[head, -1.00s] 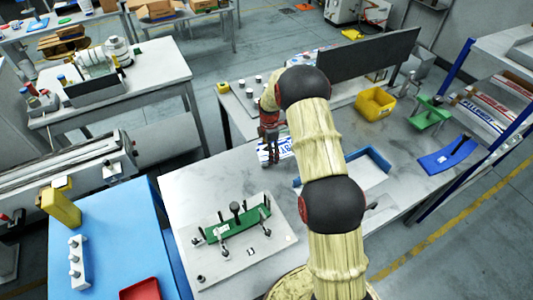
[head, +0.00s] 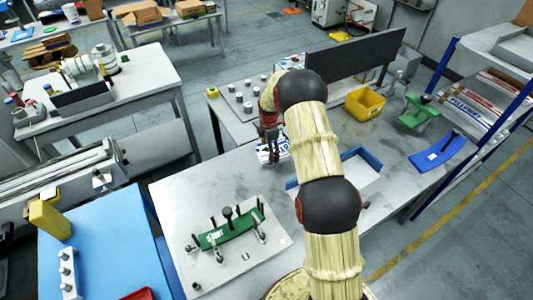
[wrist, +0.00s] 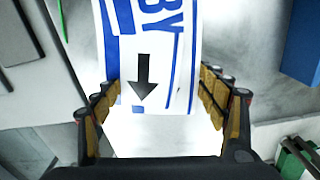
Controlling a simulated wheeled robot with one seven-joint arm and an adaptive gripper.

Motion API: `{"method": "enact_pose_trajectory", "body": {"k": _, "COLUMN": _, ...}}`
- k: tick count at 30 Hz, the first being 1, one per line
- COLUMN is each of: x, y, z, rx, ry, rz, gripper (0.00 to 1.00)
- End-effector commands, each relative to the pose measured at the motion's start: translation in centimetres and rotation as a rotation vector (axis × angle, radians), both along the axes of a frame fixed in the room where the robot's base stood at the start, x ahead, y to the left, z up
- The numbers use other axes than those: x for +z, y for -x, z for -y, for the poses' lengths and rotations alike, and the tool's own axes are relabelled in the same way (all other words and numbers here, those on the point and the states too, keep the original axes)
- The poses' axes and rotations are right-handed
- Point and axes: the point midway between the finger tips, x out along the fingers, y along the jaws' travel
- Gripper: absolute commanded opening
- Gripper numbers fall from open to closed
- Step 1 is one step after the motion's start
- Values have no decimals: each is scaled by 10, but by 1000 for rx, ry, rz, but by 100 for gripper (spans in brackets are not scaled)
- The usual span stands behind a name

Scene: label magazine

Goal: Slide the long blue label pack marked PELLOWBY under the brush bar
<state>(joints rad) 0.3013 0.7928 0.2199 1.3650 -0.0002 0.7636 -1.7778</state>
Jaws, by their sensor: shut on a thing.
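The white-and-blue label pack (wrist: 175,50) is between the fingers of my gripper (wrist: 160,88). The letters "BY", blue stripes and a black arrow show on it in the wrist view; its far end runs out of the top of that view. In the head view only a short part of the pack (head: 272,153) shows at the fingers of my gripper (head: 270,147), above the grey bench; my arm hides the rest. I cannot pick out the brush bar for sure. A long dark upright panel (head: 350,62) stands behind my arm.
A blue-rimmed tray (head: 372,156) lies right of my arm, with a yellow bin (head: 366,103) behind it. A plate with a green clamped part (head: 230,230) is at the front left. A green stand (head: 420,113) and blue piece (head: 438,152) lie to the right.

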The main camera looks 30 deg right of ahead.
Motion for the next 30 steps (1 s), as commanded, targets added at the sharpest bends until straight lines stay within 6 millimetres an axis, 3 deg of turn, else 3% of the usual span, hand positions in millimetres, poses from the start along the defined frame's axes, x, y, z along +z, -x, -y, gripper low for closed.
{"method": "enact_pose_trajectory", "body": {"k": 10, "x": 0, "y": 0, "z": 3, "rx": -1, "ry": 0, "rz": -1, "gripper": 19}}
{"method": "enact_pose_trajectory", "body": {"k": 11, "x": 0, "y": 0, "z": 3, "rx": -1, "ry": 0, "rz": 0, "gripper": 74}}
{"method": "enact_pose_trajectory", "body": {"k": 21, "x": 0, "y": 0, "z": 2, "rx": 0, "ry": 0, "rz": 0, "gripper": 94}}
{"method": "enact_pose_trajectory", "body": {"k": 30, "x": -1, "y": 1, "z": 2, "rx": -1, "ry": -1, "rz": -3, "gripper": 94}}
